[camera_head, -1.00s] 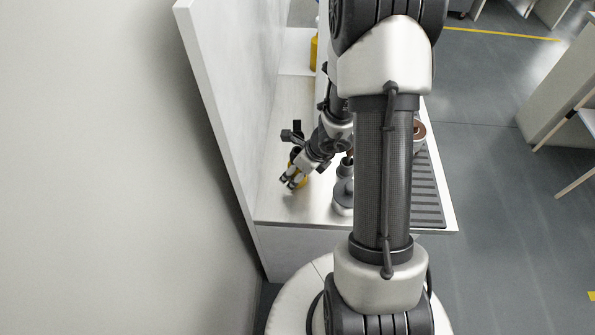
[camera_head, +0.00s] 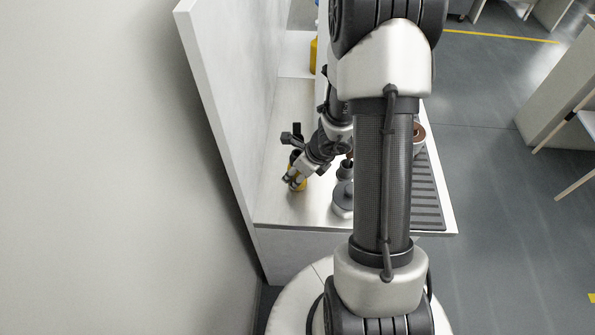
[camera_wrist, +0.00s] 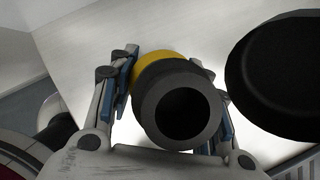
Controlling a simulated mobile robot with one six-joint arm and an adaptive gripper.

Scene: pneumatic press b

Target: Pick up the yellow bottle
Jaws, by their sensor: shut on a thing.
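The yellow bottle (camera_wrist: 153,60) is between the fingers of my gripper (camera_wrist: 172,95) in the wrist view. Its dark, round, open top (camera_wrist: 184,112) faces the camera and hides most of the yellow body. The blue-padded fingers are shut on it from both sides. In the head view my gripper (camera_head: 292,181) is at the left part of the counter, with a bit of the yellow bottle (camera_head: 299,185) showing at the fingers. I cannot tell whether the bottle touches the counter.
A grey round-based object (camera_head: 343,200) stands just right of the gripper on the counter (camera_head: 275,212). A large dark round thing (camera_wrist: 280,75) is close on the right in the wrist view. A wall panel (camera_head: 232,90) borders the left. Another yellow item (camera_head: 314,53) stands farther back.

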